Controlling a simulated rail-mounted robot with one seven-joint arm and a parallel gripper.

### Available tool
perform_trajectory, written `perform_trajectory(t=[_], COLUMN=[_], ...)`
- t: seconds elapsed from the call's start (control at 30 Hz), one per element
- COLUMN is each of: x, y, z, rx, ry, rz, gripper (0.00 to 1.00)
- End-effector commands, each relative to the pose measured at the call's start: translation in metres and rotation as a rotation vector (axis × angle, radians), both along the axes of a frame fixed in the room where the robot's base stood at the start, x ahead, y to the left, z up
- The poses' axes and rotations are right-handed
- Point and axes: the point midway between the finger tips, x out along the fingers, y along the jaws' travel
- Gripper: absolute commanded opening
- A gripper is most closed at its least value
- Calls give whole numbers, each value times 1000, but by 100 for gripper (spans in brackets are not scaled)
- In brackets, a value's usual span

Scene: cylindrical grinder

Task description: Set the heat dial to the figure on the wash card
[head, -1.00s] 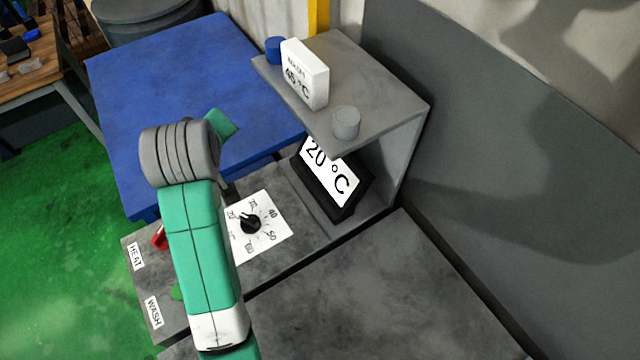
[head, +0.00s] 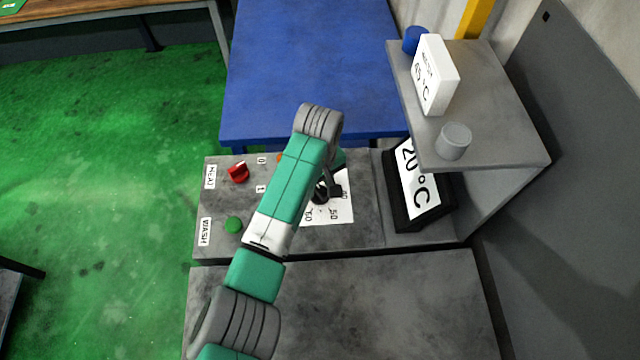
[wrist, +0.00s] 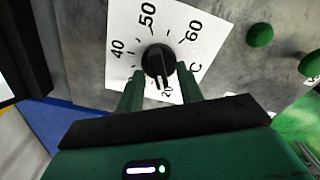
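The wash card (head: 437,75) is a white block on the grey shelf, reading 45 °C. The heat dial (wrist: 158,60) is a black knob on a white plate (wrist: 122,22) with figures including 40, 50 and 60. Its white pointer mark is toward 20 in the wrist view. In the head view my arm partly hides the dial (head: 322,194). A tilted black-framed display (head: 420,188) reads 20 °C. My gripper (wrist: 160,72) is at the dial, its green fingers apart on either side of the knob. I cannot tell whether they touch it.
A red switch (head: 238,173) and a green button (head: 233,224) are on the panel, left of my arm. A grey cylinder (head: 453,141) and a blue one (head: 415,40) stand on the shelf (head: 500,150). The shelf overhangs the display, right of the dial.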

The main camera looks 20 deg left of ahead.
Motion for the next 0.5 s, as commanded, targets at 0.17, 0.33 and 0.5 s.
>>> perform_trajectory(t=[0.17,0.33,0.5], x=[0,0,0], y=[0,0,0], z=[-3,-2,-2], rx=[1,1,1], ry=[-1,-1,-1], rz=[0,0,-1], gripper=[36,23,0])
